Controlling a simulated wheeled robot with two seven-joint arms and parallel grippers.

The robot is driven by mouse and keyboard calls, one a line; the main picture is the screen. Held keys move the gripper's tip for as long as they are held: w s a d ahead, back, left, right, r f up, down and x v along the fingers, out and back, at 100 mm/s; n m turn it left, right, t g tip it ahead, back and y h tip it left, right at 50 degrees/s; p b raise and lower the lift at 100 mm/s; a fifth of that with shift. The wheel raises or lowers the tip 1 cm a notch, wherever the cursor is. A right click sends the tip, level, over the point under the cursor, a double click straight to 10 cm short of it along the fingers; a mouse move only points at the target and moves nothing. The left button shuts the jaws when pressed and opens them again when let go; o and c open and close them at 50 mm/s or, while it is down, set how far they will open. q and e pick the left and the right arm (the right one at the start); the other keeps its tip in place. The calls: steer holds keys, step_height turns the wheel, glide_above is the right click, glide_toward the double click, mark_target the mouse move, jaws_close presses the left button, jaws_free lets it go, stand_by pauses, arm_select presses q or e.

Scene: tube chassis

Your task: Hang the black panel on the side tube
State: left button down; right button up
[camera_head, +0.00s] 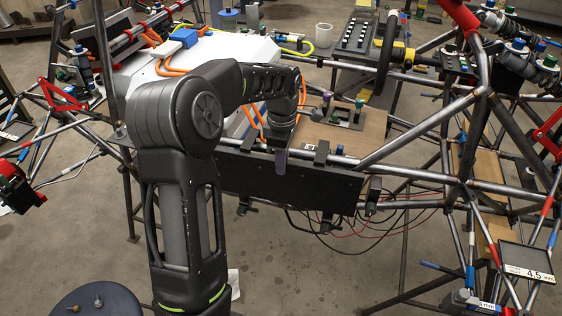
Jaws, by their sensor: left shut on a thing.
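The black panel (320,187) is a long flat plate in the middle of the head view, standing on edge along the side tube (345,161) of the chassis. A black hook (322,151) shows at the panel's upper edge, at the tube; I cannot tell whether it bears on it. My left gripper (281,160) points down at the panel's upper edge and is shut on the panel. My left arm hides the panel's left end and part of the tube. My right gripper is not in view.
Black clamps (327,224) and loose cables (360,235) are below the panel. A brown board (345,138) with small parts lies behind the tube. A white cover (215,65) is behind my arm. A dark round stool (95,302) stands at lower left. Frame tubes crowd the right.

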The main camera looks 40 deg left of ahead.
arm_select(q)
steer(key=shift+w+f+b, duration=0.1)
steer(key=shift+f+b, duration=0.25)
steer(key=shift+f, duration=0.4)
steer(key=c, duration=1.3)
jaws_free()
steer(key=shift+f, duration=0.1)
step_height(320, 180, up, 8)
